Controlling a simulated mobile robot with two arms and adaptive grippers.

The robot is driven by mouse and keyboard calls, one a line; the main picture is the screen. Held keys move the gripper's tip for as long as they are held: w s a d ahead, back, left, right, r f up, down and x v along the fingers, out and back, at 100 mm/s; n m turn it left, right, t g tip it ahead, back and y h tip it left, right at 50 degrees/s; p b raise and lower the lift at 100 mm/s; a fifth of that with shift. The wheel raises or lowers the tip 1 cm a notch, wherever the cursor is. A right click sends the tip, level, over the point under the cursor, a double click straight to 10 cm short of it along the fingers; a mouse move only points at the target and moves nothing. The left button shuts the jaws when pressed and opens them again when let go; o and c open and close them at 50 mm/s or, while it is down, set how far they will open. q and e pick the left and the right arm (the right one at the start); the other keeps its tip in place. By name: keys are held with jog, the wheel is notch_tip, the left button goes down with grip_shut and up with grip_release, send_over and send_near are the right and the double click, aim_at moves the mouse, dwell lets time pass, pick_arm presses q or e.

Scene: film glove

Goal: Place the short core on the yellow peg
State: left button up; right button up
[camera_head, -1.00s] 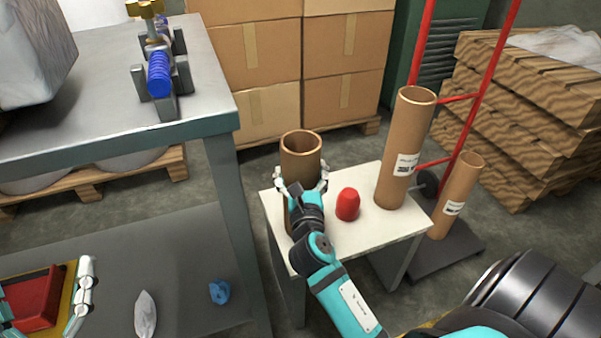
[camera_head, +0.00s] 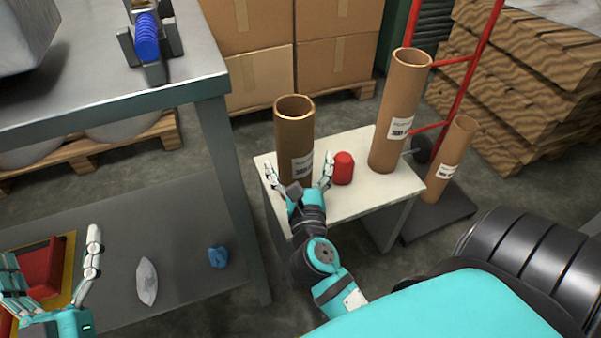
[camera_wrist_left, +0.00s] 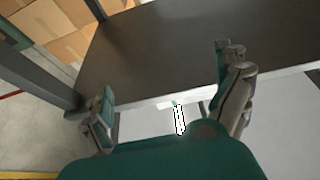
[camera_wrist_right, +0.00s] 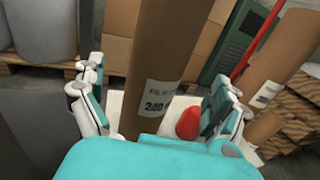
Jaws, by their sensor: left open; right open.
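A brown cardboard core (camera_head: 294,125) with a white label stands upright on a small white table (camera_head: 375,190); it also shows in the right wrist view (camera_wrist_right: 165,50). A taller-looking core (camera_head: 402,95) stands at the table's right, and a narrower one (camera_head: 452,155) stands lower beside it. I cannot tell surely which is the short core. My right gripper (camera_head: 299,168) is open, its fingers to either side of the first core's lower part, on the near side. My left gripper (camera_head: 54,262) is open and empty at lower left. I cannot make out a yellow peg.
A red object (camera_head: 343,168) sits right beside the right gripper. A steel bench (camera_head: 95,105) at left holds a blue roll (camera_head: 146,38). Its lower shelf holds a white bag (camera_head: 147,282) and blue item (camera_head: 218,256). A red-framed cart (camera_head: 437,215) stands right.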

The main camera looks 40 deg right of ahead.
jog(key=shift+v, duration=1.6)
jog(key=shift+d, duration=0.1)
